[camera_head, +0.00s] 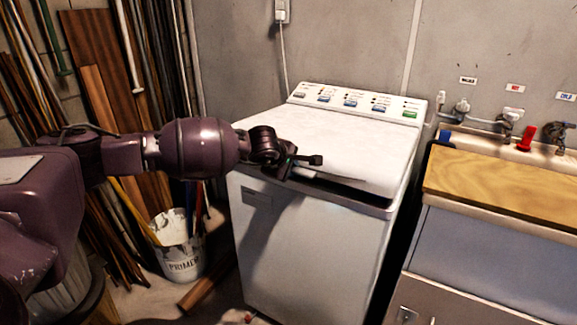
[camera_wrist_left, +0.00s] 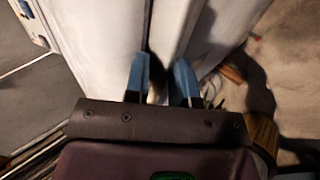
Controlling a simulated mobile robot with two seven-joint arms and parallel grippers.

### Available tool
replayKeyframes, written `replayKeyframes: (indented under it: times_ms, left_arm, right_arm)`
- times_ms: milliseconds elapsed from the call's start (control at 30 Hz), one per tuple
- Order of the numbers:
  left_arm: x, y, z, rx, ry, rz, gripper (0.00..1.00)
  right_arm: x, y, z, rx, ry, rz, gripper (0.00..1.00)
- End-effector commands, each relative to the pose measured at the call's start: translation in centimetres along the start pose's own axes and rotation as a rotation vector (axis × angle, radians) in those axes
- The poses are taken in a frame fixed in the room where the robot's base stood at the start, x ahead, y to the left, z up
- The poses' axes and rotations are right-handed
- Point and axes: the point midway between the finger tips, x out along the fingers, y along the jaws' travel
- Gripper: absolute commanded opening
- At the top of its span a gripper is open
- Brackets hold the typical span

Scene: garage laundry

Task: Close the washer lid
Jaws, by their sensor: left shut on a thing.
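The white washer (camera_head: 312,250) stands in the middle of the head view. Its white lid (camera_head: 335,135) lies low and nearly level over the top, with a dark gap under its front edge, clearest at the front right. My left gripper (camera_head: 300,165) is at the lid's front left edge, shut on the lid. In the left wrist view its two blue-sided fingers (camera_wrist_left: 164,82) have white panels just beyond them and a narrow gap between them. The exact grip contact is hard to make out. My right gripper is not in view.
The control panel (camera_head: 360,103) runs along the washer's back. A sink cabinet with a wooden top (camera_head: 500,185) stands close on the right. A primer bucket (camera_head: 183,250) and leaning boards (camera_head: 95,50) are on the left. A wall is behind.

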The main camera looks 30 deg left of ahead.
Motion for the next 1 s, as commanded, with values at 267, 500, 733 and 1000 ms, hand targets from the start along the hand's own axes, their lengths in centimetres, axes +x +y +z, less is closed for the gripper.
replayKeyframes:
  times_ms: [267,500,733,1000]
  left_arm:
    - [-0.2,0.7,-0.1,-0.003,0.001,0.015,0.38]
    - [-1.9,1.0,-0.2,-0.001,0.001,0.020,0.38]
    - [-6.2,0.8,-0.1,0.000,0.001,0.016,0.38]
    - [-10.0,0.2,-0.1,-0.001,0.002,0.007,0.38]
  right_arm:
    - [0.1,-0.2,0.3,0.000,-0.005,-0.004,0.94]
    - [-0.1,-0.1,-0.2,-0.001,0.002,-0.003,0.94]
    - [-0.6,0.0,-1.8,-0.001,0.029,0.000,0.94]
    - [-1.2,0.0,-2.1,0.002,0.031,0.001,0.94]
